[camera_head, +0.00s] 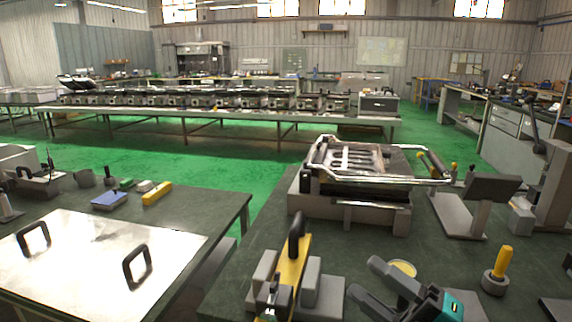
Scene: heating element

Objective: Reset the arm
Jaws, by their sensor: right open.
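My right gripper (364,277) shows at the bottom, right of centre, with dark fingers and a teal part on its body. Its fingers are spread and I see nothing held between them. It is over the dark green bench (440,255), in front of the metal fixture with bent tubes (350,165). My left gripper is not in view.
A yellow clamp-like tool with a black handle (292,265) stands left of the right gripper. A yellow-handled tool (497,268) and a grey stand (480,195) are to the right. A metal plate with two black handles (95,255) lies on the left bench.

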